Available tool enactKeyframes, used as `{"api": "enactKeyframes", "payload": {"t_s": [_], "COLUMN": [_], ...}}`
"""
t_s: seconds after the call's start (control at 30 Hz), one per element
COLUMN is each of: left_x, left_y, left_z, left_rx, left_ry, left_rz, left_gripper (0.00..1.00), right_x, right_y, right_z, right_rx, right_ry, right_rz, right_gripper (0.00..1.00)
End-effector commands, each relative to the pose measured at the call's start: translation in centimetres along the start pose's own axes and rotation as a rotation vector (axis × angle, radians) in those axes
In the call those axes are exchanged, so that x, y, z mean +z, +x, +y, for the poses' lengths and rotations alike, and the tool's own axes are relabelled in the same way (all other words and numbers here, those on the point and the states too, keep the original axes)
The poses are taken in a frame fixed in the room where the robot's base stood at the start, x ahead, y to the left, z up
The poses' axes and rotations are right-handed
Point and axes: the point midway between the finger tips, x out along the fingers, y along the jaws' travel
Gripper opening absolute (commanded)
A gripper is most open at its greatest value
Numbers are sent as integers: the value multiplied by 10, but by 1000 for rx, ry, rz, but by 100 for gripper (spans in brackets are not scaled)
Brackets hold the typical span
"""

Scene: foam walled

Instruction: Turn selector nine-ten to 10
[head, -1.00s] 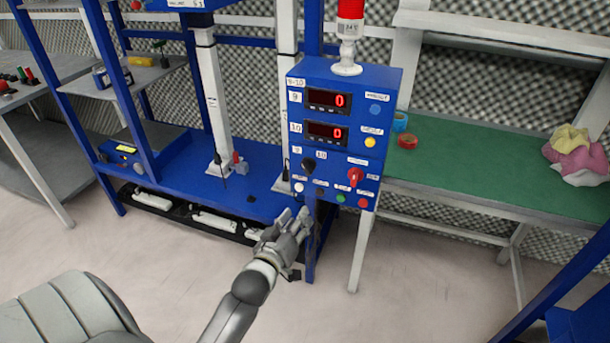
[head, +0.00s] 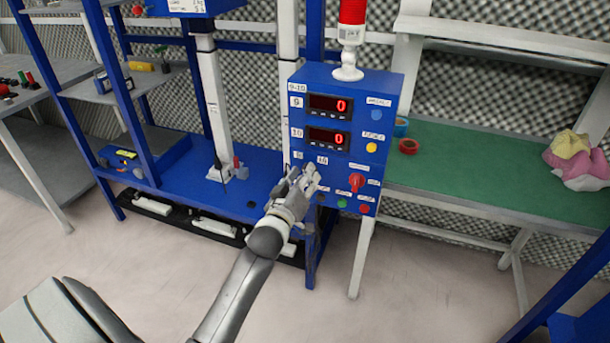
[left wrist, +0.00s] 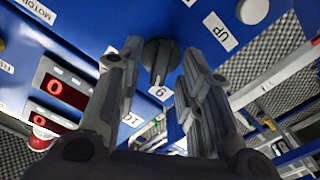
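The nine-ten selector is a black round knob (left wrist: 160,56) on the blue control box (head: 390,100). In the left wrist view its pointer ridge is toward the label 9 (left wrist: 159,92); the label 10 (left wrist: 131,119) is beside it. My left gripper (head: 301,177) is at the lower left of the box face and hides the knob in the head view. In the left wrist view the gripper (left wrist: 161,50) is open, with one finger on each side of the knob and gaps between. Contact does not show. My right gripper is not in view.
A red rotary switch (head: 357,182) is right of my left gripper, with green (head: 342,203) and red (head: 365,208) buttons below. Two displays (head: 329,106) reading 0 are above. A green-topped table (head: 480,175) with tape rolls and cloths stands to the right.

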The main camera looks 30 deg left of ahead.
Motion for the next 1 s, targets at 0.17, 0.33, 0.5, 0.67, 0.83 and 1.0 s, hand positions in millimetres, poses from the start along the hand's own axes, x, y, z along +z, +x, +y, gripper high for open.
{"api": "enactKeyframes", "payload": {"t_s": [0.17,0.33,0.5,0.67,0.83,1.0], "left_x": [0,0,0,0,0,0], "left_y": [10,11,11,11,11,11], "left_z": [0,0,0,0,0,0], "left_rx": [0,0,0,0,0,0], "left_ry": [0,1,1,1,1,12], "left_rz": [0,0,0,0,0,-1], "left_gripper": [34,34,28,7,0,0], "right_x": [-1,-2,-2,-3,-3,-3], "right_y": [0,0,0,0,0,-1], "right_z": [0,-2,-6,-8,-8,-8], "right_rx": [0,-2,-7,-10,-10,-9], "right_ry": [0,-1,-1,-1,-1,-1], "right_rz": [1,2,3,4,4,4], "right_gripper": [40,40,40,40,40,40]}}
